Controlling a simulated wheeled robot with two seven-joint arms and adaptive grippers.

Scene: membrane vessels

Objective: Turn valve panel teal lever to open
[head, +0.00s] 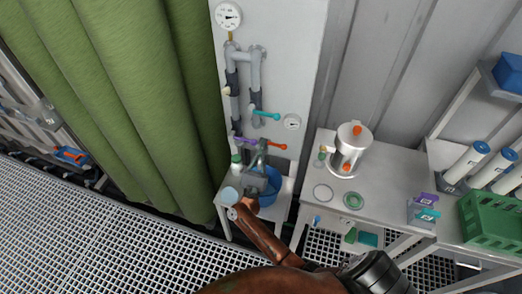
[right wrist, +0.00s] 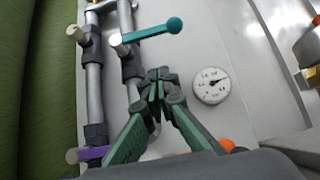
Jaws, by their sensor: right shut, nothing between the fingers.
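The valve panel (head: 285,62) is a pale upright board with grey pipes. Its teal lever (head: 266,115) sticks out sideways to the right from the right-hand pipe. In the right wrist view the teal lever (right wrist: 152,32) slants slightly up to its round knob at the right. My right gripper (head: 262,148) is in front of the panel's lower part, below the teal lever. In the right wrist view its fingertips (right wrist: 157,76) are together with nothing between them. They appear below the lever, with a visible gap. My left gripper is not in view.
A purple lever (head: 244,139) and a red-orange lever (head: 277,146) sit lower on the panel. A small gauge (head: 292,122) is right of the teal lever. A blue bucket (head: 270,184) stands below. A green curtain (head: 120,90) hangs left; a table (head: 390,178) stands right.

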